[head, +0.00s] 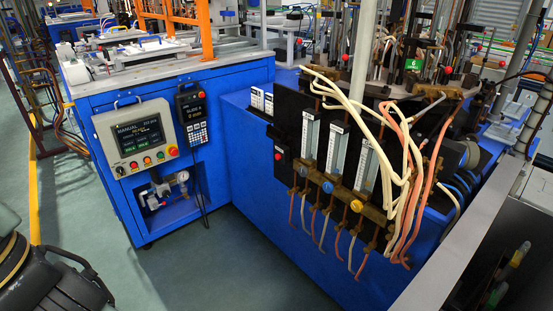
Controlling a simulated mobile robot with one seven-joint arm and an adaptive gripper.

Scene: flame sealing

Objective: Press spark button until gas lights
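A grey control box (136,139) with a lit screen (140,135) is mounted on the front of the blue cabinet at left. A row of small coloured buttons (147,162) lies below its screen. A black panel (290,125) at centre carries several clear flow meters (337,148) with red, blue and yellow knobs (328,187). A small red button (278,154) sits at this panel's left edge. I cannot tell which button is the spark button. No flame is visible.
A black handset (191,115) with a keypad hangs beside the control box. Cream and orange hoses (405,165) loop over brass valves at right. Green floor (210,260) is open before the cabinets.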

